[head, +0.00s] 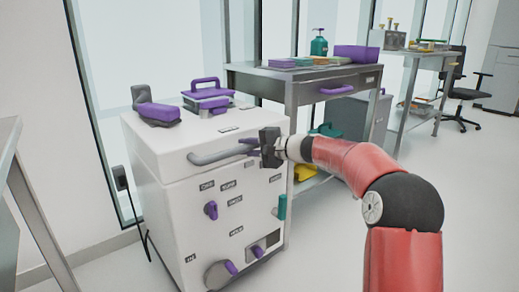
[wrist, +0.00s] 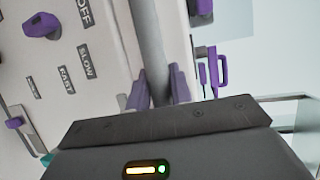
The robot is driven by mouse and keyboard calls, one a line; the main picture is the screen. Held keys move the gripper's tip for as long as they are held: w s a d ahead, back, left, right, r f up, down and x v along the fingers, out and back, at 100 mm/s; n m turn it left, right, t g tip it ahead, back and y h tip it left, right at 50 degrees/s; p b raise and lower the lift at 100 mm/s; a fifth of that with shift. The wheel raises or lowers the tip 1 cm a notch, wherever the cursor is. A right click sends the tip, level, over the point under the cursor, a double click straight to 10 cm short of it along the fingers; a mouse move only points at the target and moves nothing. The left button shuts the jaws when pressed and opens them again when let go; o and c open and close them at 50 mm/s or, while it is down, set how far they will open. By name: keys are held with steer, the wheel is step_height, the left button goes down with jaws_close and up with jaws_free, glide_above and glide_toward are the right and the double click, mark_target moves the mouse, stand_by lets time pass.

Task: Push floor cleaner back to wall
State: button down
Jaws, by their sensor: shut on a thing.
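The floor cleaner (head: 165,190) is a white box-shaped machine with purple knobs and small labels on its front; its labelled side also fills much of the wrist view (wrist: 60,85). A grey bar handle (head: 212,157) runs across its upper front. My gripper (head: 254,146) is at the right end of this handle. In the wrist view the purple fingers of my gripper (wrist: 159,88) are shut around the grey handle bar (wrist: 148,35). The wall (head: 35,75) with tall windows stands behind the cleaner. The gap between the cleaner's back and the wall is hidden.
A purple-handled container (head: 208,97) and a purple and grey item (head: 157,112) sit on the cleaner's top. A metal table (head: 290,95) stands close on its right, and another table edge (head: 10,150) is at the left. A black cable (head: 122,180) hangs by the wall.

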steer(key=w+a, duration=0.1)
steer(key=w, duration=0.1)
steer(key=w+a+p, duration=0.1)
steer(key=w+a, duration=0.1)
steer(key=shift+p, duration=0.3)
steer(key=shift+w+r, duration=0.1)
steer(key=c, duration=1.3)
jaws_free()
steer(key=shift+w+a, duration=0.1)
steer(key=shift+o, duration=0.2)
steer(key=v, duration=0.7)
steer(key=shift+s+d+b, duration=0.25)
steer(key=shift+d+b, duration=0.1)
